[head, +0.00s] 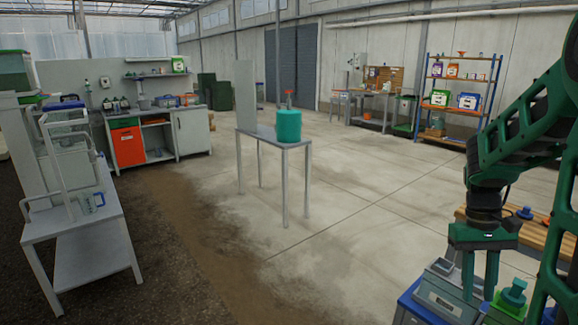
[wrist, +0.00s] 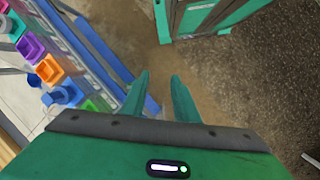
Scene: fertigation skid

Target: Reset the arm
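My gripper (head: 479,285) is green and hangs pointing down at the lower right of the head view, from my green arm. In the wrist view its two fingers (wrist: 160,88) stand apart with a clear gap and nothing between them. It is close to a grey device (head: 445,296) on a blue-edged surface at the lower right. I cannot tell the exact height between them.
Colored blocks, including an orange one (wrist: 49,69), line a rack at the wrist view's left. A narrow table (head: 262,133) carries a teal tank (head: 288,126). A grey cart (head: 85,222) stands at left. The concrete floor (head: 345,215) between is clear.

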